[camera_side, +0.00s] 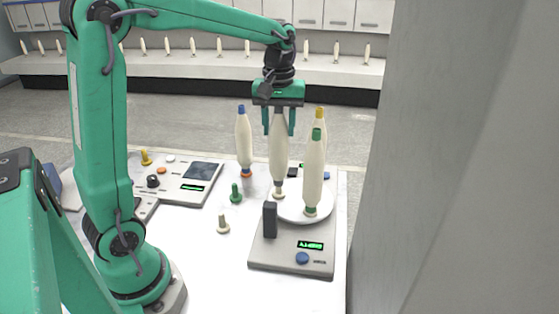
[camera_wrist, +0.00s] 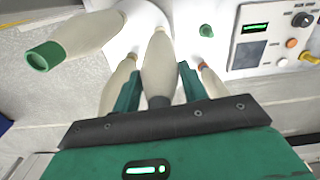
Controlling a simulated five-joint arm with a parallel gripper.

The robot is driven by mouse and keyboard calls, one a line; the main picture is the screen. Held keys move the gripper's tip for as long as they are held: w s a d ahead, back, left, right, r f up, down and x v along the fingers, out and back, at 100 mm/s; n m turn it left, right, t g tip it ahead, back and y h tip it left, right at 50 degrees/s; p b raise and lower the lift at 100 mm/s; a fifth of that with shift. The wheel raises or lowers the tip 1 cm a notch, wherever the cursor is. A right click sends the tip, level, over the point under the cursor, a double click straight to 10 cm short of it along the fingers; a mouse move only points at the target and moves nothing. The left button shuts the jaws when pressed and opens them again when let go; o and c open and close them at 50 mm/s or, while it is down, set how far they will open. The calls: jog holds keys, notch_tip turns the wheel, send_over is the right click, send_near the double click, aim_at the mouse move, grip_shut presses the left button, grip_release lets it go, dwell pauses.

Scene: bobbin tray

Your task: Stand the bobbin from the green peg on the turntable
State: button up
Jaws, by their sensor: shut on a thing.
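The held bobbin (camera_wrist: 159,65) also shows between the fingers in the wrist view. Its foot is over the back left of the white turntable (camera_side: 298,213); I cannot tell whether it touches. A green-topped bobbin (camera_side: 314,175) stands on the turntable at the front right. The green peg (camera_side: 236,193) is bare, left of the turntable; it also shows in the wrist view (camera_wrist: 207,31).
A blue-topped bobbin (camera_side: 244,140) stands upright behind the green peg. A yellow-topped bobbin (camera_side: 320,125) stands behind the green-topped one, its foot hidden. A bare cream peg (camera_side: 223,224) is at the front. A control panel (camera_side: 178,182) lies at the left. A dark upright block (camera_side: 270,220) is beside the turntable.

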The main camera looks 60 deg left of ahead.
jog(key=shift+f, duration=1.4)
dwell(0.4)
jog(key=o, duration=1.4)
jog(key=shift+r, duration=3.9)
